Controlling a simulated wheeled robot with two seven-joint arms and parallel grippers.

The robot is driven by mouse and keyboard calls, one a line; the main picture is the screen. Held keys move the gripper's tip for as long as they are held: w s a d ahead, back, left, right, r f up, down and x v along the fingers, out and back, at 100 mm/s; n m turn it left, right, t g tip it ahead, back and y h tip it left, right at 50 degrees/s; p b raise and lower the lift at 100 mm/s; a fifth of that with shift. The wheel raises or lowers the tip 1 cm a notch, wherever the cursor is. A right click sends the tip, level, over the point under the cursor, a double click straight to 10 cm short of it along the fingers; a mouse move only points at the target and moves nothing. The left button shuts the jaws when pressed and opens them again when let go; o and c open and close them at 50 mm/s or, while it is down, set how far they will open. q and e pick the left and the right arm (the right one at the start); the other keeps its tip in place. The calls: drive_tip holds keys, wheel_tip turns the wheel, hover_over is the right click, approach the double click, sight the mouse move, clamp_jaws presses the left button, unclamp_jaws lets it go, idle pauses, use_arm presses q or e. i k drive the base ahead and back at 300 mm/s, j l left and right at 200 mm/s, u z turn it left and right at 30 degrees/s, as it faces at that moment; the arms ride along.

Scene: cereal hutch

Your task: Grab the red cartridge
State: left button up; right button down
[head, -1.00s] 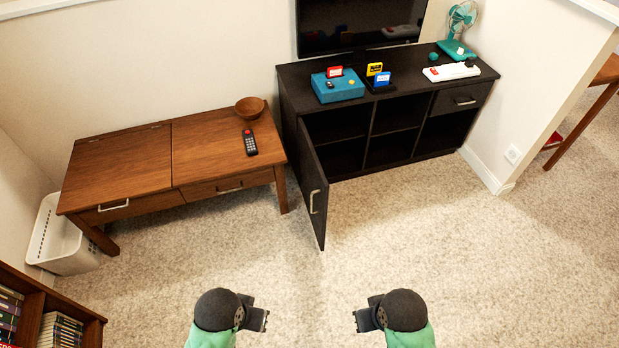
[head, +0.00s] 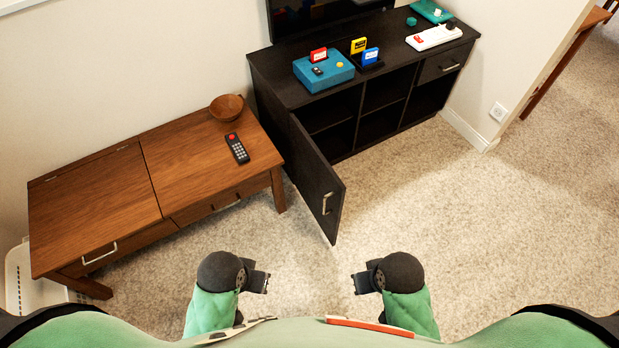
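The red cartridge (head: 319,55) with a pale label stands upright at the top of the blue-teal console (head: 323,72), and its lower edge is hidden in or behind the console. The console sits on the left part of the black cabinet top. My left gripper (head: 266,282) and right gripper (head: 355,283) are held low over the carpet, well in front of the cabinet and far from the cartridge. I see no object in either gripper. Their fingers are too small and dark to tell whether they are open.
A yellow cartridge (head: 358,46) and a blue cartridge (head: 370,56) stand right of the console. The black cabinet (head: 290,92) has its left door (head: 318,185) swung out toward me. A wooden table (head: 95,200) holds a bowl (head: 227,107) and remote (head: 237,148). Carpet at right is clear.

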sight(320, 54)
drive_tip(key=i+l, duration=0.15)
drive_tip(key=l, duration=0.2)
drive_tip(key=i+l+u, duration=0.1)
drive_tip(key=l, duration=0.25)
drive_tip(key=i+l+u, duration=0.1)
drive_tip(key=l, duration=0.3)
drive_tip(key=i+l, duration=0.2)
drive_tip(key=l, duration=0.2)
drive_tip(key=i+l+u, duration=0.1)
drive_tip(key=l, duration=0.25)
drive_tip(key=i+l+u, duration=0.15)
drive_tip(key=i+l, duration=0.15)
drive_tip(key=i, duration=0.2)
drive_tip(key=i+l+u, duration=0.15)
drive_tip(key=i+l, duration=0.2)
drive_tip(key=i, duration=0.15)
